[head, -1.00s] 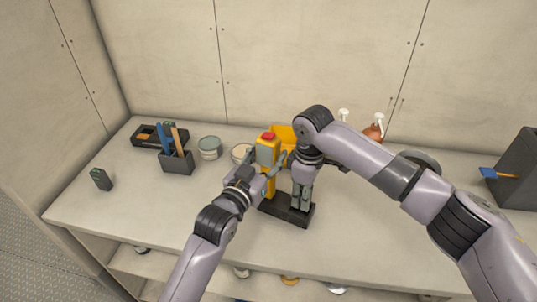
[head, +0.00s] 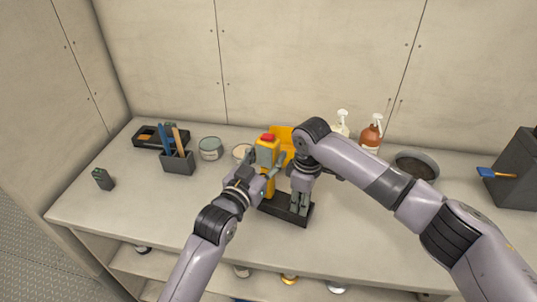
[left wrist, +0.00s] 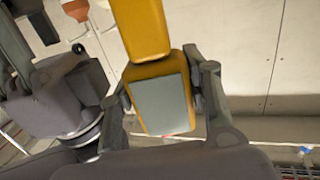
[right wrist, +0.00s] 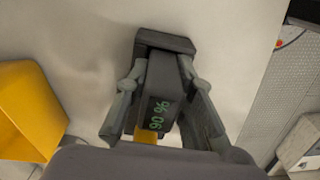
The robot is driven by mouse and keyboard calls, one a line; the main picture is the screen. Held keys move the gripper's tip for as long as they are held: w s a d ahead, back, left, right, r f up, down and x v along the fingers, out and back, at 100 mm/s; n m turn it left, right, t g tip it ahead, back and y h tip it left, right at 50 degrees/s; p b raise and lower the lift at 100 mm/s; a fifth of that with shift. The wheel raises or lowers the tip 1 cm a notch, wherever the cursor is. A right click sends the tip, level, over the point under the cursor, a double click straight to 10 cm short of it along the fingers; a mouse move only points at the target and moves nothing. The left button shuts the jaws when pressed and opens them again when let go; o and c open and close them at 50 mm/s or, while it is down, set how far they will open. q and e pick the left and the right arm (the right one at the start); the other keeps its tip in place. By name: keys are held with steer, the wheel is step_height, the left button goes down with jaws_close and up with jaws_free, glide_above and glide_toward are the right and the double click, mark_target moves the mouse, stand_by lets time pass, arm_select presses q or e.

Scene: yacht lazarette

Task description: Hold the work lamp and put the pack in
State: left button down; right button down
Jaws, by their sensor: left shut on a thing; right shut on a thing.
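The yellow work lamp (head: 267,153) with a red top stands upright near the middle of the bench; its yellow body with a grey panel fills the centre of the left wrist view (left wrist: 143,30). My left gripper (head: 271,174) is shut on the lamp's body from the left. My right gripper (head: 300,207) points down over a low black base (head: 272,208) beside the lamp. It is shut on a dark pack with green digits, clear in the right wrist view (right wrist: 160,100). Whether the pack is seated in the base cannot be told.
A small dark block with green (head: 103,179) lies at left. The left front is clear.

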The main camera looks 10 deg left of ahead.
arm_select(q)
steer(key=shift+s+d+r, duration=0.35)
steer(key=shift+s+r, duration=0.05)
steer(key=shift+r, duration=0.05)
arm_select(e)
steer(key=shift+s+d+f, duration=0.15)
steer(key=shift+s+f, duration=0.1)
steer(key=shift+f, duration=0.5)
steer(key=shift+s+d+f, duration=0.1)
steer(key=shift+s+f, duration=0.15)
steer(key=shift+f, duration=0.45)
steer(key=c, duration=1.7)
jaws_free()
arm_select(q)
steer(key=shift+w+a+f, duration=0.2)
steer(key=shift+w, duration=0.1)
arm_select(e)
steer(key=o, duration=0.3)
steer(key=shift+w+a+f, duration=0.2)
arm_select(q)
steer(key=shift+w+a+f, duration=0.1)
steer(key=shift+w+f, duration=0.15)
steer(key=shift+w, duration=0.2)
arm_select(e)
steer(key=shift+o, duration=0.5)
steer(key=shift+w+f, duration=0.2)
steer(key=shift+w, duration=0.2)
steer(key=shift+s+r, duration=0.1)
steer(key=shift+r, duration=0.1)
